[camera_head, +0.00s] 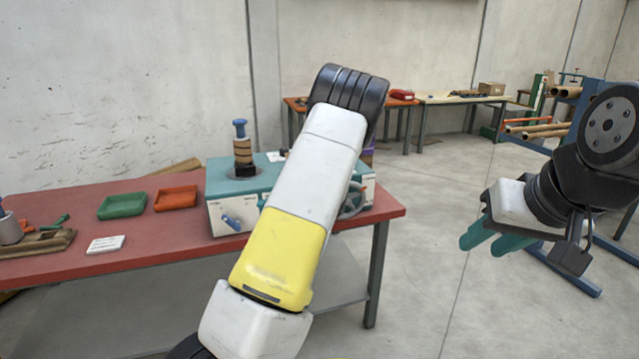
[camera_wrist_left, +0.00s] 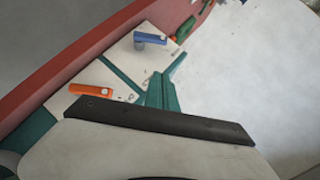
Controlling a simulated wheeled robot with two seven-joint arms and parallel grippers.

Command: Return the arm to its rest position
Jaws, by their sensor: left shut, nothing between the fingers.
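My left arm (camera_head: 288,235) rises across the middle of the head view, with its black joint at the top.
The winder (camera_head: 222,178), teal on top, stands on the red table (camera_head: 150,250), partly hidden by my left arm. A green tray (camera_head: 122,206), a red tray (camera_head: 176,198) and a white card (camera_head: 105,245) lie left of it. Floor to the right is open, with a blue rack beyond.

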